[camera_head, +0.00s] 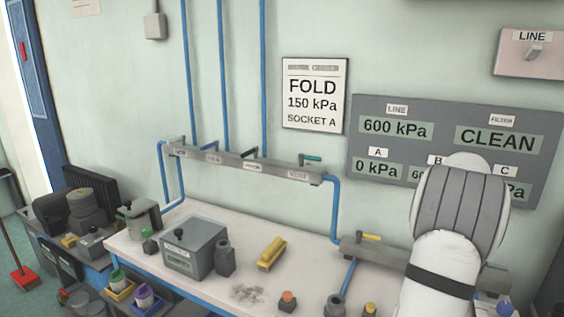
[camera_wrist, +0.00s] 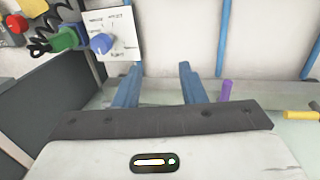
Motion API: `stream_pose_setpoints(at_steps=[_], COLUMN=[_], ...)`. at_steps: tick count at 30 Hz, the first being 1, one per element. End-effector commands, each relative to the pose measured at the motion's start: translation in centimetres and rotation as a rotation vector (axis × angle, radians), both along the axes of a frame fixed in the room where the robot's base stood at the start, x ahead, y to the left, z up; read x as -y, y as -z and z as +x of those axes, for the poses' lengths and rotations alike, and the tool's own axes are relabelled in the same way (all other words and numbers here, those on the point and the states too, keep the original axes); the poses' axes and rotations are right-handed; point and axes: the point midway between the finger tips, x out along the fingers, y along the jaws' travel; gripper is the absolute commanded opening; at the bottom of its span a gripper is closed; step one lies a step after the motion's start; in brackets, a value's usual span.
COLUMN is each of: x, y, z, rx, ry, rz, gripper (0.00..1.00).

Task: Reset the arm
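My arm (camera_head: 440,265) rises at the right of the head view, white with a black band and a grey ribbed part on top. It hides part of the wall panel and bench behind it. My gripper (camera_wrist: 158,80) shows in the wrist view as two blue fingers standing apart above a dark grey bar. The space between the fingers is empty, with pale wall behind. My gripper does not show clearly in the head view.
A bench (camera_head: 205,215) carries a grey box (camera_head: 194,250), a dark bottle (camera_head: 225,258) and a yellow block (camera_head: 271,253). A pipe manifold (camera_head: 240,163) runs above it. In the wrist view, a white plate with a blue knob (camera_wrist: 101,43) is at upper left, a purple cylinder (camera_wrist: 226,91) right of the fingers.

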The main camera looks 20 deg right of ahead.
Motion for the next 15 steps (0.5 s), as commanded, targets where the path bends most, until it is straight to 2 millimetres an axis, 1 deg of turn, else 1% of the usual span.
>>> stream_pose_setpoints(at_steps=[2,3,8,11,14,15], x=[-0.2,-1.1,-4.0,-6.3,-9.1,-10.5], y=[-0.1,-0.4,-1.3,-1.9,-2.6,-2.8], z=[0.2,1.0,3.0,4.5,6.0,6.6], rx=[0.002,0.006,0.021,0.034,0.05,0.056], ry=[-0.003,-0.022,-0.071,-0.109,-0.154,-0.175], rz=[0.0,-0.003,-0.007,-0.011,-0.013,-0.013], gripper=[0.37,0.37,0.37,0.37,0.37,0.37])
